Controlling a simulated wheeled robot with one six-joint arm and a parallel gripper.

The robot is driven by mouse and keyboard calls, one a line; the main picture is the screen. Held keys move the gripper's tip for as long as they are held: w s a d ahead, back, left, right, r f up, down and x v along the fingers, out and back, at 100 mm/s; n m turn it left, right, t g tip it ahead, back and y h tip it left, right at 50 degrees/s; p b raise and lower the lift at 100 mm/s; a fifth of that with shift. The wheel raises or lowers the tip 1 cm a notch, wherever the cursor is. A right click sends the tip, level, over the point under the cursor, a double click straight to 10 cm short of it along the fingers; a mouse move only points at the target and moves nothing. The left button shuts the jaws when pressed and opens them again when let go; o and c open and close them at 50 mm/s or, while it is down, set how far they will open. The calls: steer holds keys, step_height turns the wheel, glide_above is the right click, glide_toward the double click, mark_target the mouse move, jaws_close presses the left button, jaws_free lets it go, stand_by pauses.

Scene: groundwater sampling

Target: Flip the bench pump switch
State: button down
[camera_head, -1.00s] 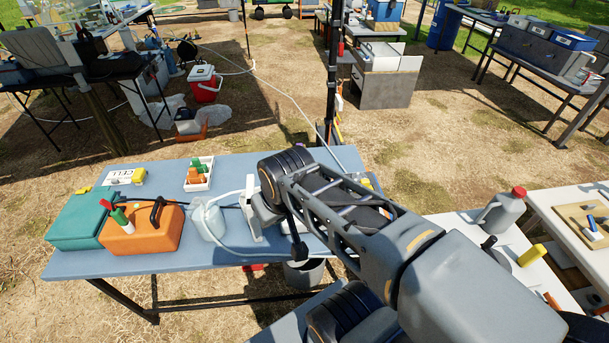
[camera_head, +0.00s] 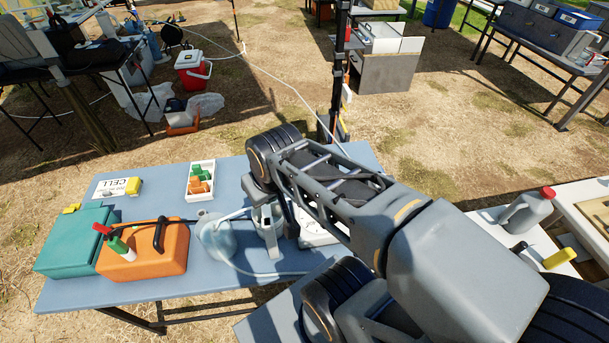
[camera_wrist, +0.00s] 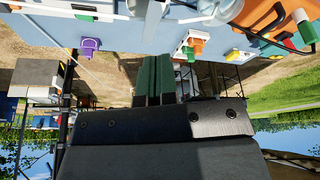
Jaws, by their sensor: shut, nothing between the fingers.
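I cannot make out a pump switch for certain in either view. On the blue bench (camera_head: 190,288), a pale device (camera_head: 316,232) shows partly under my arm in the head view, and my arm covers much of it. Beside it stands a clear jar (camera_head: 214,236) with a hose. In the wrist view, which is upside down, my gripper's green fingers (camera_wrist: 155,76) are together and empty, with the bench top (camera_wrist: 145,35) beyond them. The fingers are not clearly visible in the head view, where my arm hides that part of the bench.
An orange case (camera_head: 150,252) with a black handle and a teal case (camera_head: 72,243) stand on the bench's left. A white rack (camera_head: 200,195) holds green and orange pieces. A purple item (camera_wrist: 90,44) is on the bench. A grey jug (camera_head: 524,212) stands at the right.

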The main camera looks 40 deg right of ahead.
steer(key=w+d+f+m+g+b, duration=0.1)
steer(key=w+d+f, duration=0.2)
steer(key=d, duration=0.4)
steer(key=w+d+f+m+g+y+b, duration=0.1)
steer(key=w+d+f+m, duration=0.1)
steer(key=d, duration=0.6)
steer(key=w+d+f+m+g+y+b, duration=0.1)
steer(key=w+d+f, duration=0.3)
steer(key=d, duration=0.4)
steer(key=shift+w+m, duration=0.6)
steer(key=shift+w, duration=0.2)
steer(key=f, duration=0.4)
steer(key=a+f, duration=0.1)
steer(key=f, duration=0.4)
steer(key=w+a+f, duration=0.1)
steer(key=f, duration=0.3)
steer(key=shift+w+a+f, duration=0.1)
steer(key=shift+a+f, duration=0.15)
steer(key=shift+f, duration=0.1)
